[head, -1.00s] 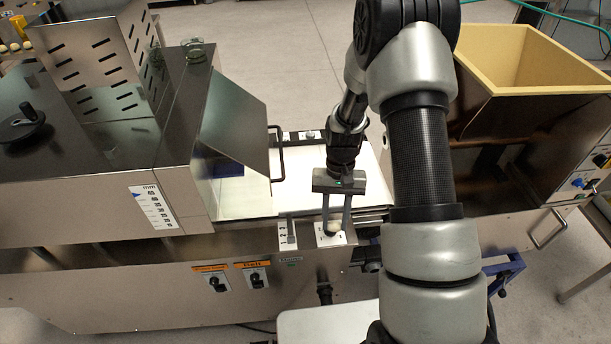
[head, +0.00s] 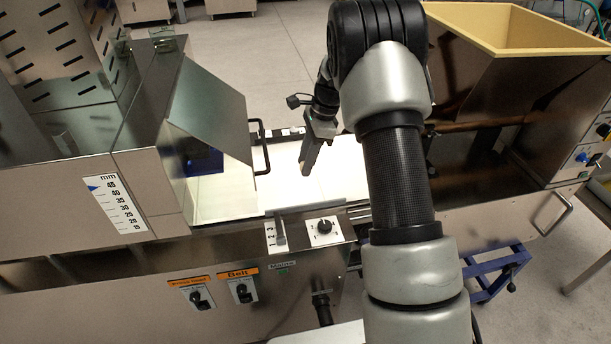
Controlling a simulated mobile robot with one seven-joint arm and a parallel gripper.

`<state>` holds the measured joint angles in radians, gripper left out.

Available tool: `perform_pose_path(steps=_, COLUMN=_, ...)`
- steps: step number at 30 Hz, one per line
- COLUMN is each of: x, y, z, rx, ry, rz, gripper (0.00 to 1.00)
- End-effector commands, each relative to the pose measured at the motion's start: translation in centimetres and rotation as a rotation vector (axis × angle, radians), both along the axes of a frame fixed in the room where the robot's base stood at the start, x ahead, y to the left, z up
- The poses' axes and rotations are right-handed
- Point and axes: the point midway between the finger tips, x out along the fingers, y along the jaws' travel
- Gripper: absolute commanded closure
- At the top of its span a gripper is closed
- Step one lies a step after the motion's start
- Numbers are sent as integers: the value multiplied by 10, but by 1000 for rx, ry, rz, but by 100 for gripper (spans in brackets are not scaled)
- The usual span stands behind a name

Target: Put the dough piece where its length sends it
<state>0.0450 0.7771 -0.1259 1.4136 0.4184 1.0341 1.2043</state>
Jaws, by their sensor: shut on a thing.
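My gripper (head: 304,170) is above the white belt (head: 340,170), between the sheeter's tilted guard on the left and my arm on the right. Its fingers point down and show nearly edge-on, one in front of the other. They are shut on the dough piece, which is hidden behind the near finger. Its length cannot be read here. The machine's front panel holds a black rotary knob (head: 324,227) on a white plate and a slider (head: 280,233) marked with numbers.
A millimetre scale (head: 117,205) is on the left housing. A metal guard (head: 215,110) with a handle stands left of the belt. A hopper with a yellow rim (head: 510,45) is at the upper right. A blue stand (head: 495,272) is at the lower right.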

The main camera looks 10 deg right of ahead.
Motion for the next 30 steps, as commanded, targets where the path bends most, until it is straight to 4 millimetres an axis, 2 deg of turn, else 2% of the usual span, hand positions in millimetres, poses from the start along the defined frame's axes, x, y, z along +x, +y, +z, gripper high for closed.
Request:
perform_pose_path(steps=9, x=-1, y=0, z=-46, rx=0, ry=2, rz=1, gripper=91)
perform_pose_path(steps=21, x=-1, y=0, z=-53, rx=-1, ry=0, rz=2, gripper=91)
perform_pose_path(steps=22, x=0, y=0, z=-52, rx=-1, ry=0, rz=2, gripper=65)
perform_pose_path(steps=24, x=0, y=0, z=-52, rx=-1, ry=0, rz=2, gripper=53)
perform_pose_path(steps=30, x=0, y=0, z=-52, rx=-1, ry=0, rz=2, gripper=51)
